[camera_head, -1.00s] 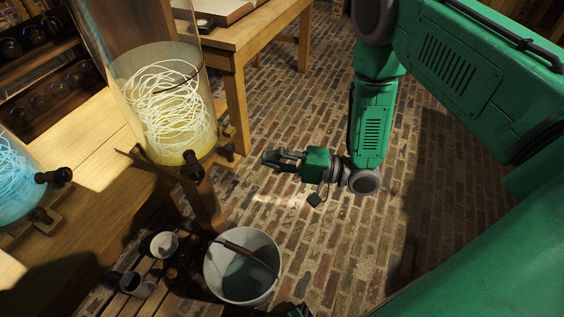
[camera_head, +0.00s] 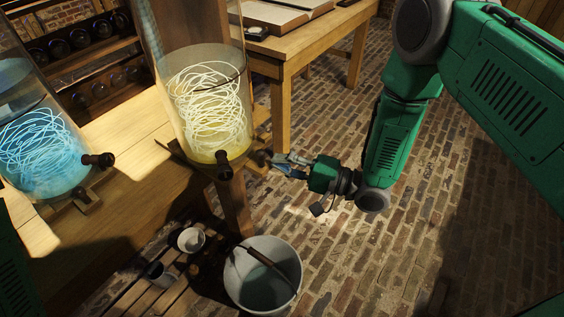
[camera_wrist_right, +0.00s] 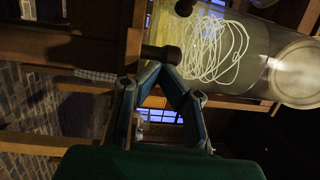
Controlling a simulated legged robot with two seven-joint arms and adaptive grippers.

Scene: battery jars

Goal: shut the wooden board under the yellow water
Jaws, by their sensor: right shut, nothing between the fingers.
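The glass jar of yellow water (camera_head: 208,110), full of pale tangled strands, stands at the table's corner. Part of the wooden board (camera_head: 178,152) shows under it, sticking out left. A dark tap (camera_head: 224,166) is at the jar's front, and a dark round knob (camera_head: 262,157) is at its right. My right gripper (camera_head: 270,161) is shut and empty beside that knob; whether it touches cannot be told. In the right wrist view, the shut fingertips (camera_wrist_right: 162,68) are just below a dark cylindrical piece (camera_wrist_right: 162,53), with the jar (camera_wrist_right: 215,50) behind. My left gripper is not in view.
A jar of blue water (camera_head: 42,145) stands at the left with its own tap (camera_head: 98,160). A metal bucket (camera_head: 262,282) and small cups (camera_head: 190,240) stand below the table. Another wooden table (camera_head: 290,45) is behind. The brick floor at right is free.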

